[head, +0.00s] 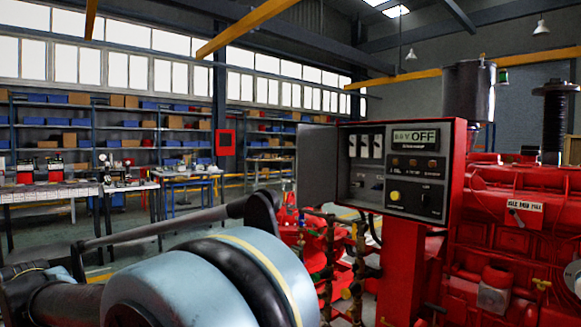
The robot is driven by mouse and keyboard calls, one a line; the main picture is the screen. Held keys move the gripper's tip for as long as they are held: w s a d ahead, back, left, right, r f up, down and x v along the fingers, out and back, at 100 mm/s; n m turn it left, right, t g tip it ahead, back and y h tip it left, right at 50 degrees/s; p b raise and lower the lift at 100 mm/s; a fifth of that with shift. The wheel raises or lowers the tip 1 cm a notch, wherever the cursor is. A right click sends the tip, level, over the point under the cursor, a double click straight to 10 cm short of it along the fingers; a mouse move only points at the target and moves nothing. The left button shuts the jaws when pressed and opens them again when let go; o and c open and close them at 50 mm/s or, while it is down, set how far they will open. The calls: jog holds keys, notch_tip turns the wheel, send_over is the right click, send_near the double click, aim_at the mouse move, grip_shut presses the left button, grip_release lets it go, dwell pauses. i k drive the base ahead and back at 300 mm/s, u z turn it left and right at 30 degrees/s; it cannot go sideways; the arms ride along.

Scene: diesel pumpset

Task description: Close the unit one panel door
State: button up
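The red control panel (400,172) stands on a red post in the right half of the head view. Its dark face shows small meters, a yellow knob, several small lamps or buttons and a label reading "OFF". The grey panel door (317,165) stands open at the panel's left side, swung out to the left, so the face is uncovered. Nothing is seen touching the door. My arm's blue-grey and black links fill the lower left foreground, below and left of the door. I cannot make out my gripper's fingers in this view.
A red diesel engine (510,245) with a dark cylindrical tank (469,90) stands right of the panel. Pipes and valves (335,260) stand below the door. Workbenches (50,192) and shelves (80,125) line the back left. Open floor lies between them and my arm.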

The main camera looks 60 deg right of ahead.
aim_at(315, 155)
jog(key=z, duration=0.05)
jog(key=i, duration=1.75)
jog(key=z, duration=3.65)
jog(key=i, duration=1)
jog(key=u, duration=0.05)
